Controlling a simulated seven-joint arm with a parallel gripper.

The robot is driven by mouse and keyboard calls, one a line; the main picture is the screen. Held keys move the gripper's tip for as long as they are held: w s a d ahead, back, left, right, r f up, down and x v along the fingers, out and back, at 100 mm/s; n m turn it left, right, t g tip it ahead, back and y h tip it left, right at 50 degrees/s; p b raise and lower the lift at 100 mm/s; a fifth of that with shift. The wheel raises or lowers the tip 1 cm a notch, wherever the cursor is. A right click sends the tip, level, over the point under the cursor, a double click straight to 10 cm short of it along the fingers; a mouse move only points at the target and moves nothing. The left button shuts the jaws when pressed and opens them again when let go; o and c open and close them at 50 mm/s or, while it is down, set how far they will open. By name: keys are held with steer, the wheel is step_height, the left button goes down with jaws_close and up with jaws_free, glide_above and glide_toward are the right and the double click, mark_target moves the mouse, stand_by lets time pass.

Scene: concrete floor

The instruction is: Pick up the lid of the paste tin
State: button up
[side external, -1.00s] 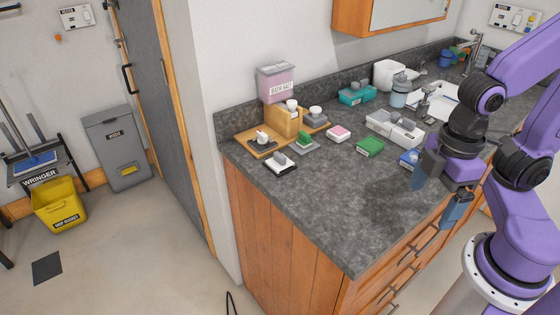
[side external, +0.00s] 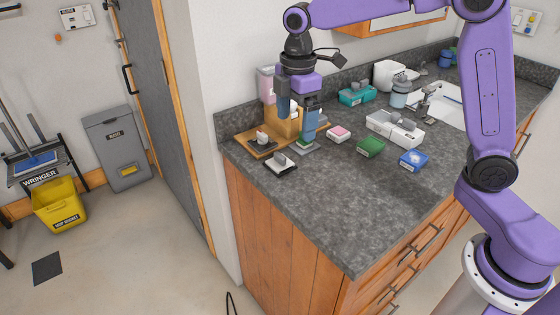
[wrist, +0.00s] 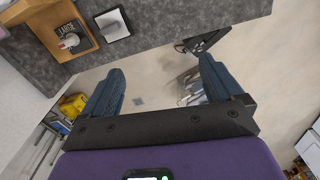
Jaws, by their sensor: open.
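No label naming a paste tin is readable, so I cannot tell which item it is. Candidates are a small black-and-white item with a grey top piece (side external: 280,163) at the counter's left front, also in the wrist view (wrist: 113,24), and a pale-knobbed piece (side external: 262,137) on the wooden tray (side external: 246,146). In the wrist view that piece (wrist: 69,41) sits by a black patch marked LARGE. My gripper (side external: 297,118) is open above the back left of the counter, beside the tray. In the wrist view its fingers (wrist: 162,66) are apart with nothing between them.
A small green-topped item (side external: 303,145) is just below my gripper, partly hidden. A pink box (side external: 339,134), green box (side external: 370,148), blue box (side external: 413,160) and white container (side external: 395,130) stand to the right. The counter's front (side external: 350,215) is clear.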

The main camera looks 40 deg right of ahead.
steer(key=w+d+n, duration=0.1)
steer(key=w+d, duration=0.3)
steer(key=w, duration=0.6)
glide_above(280, 155)
step_height(280, 155, down, 13)
steer(key=shift+s+d+r, duration=0.1)
steer(key=shift+r, duration=0.05)
steer(key=shift+f, duration=2.75)
steer(key=shift+c, duration=0.3)
steer(key=c, duration=1.1)
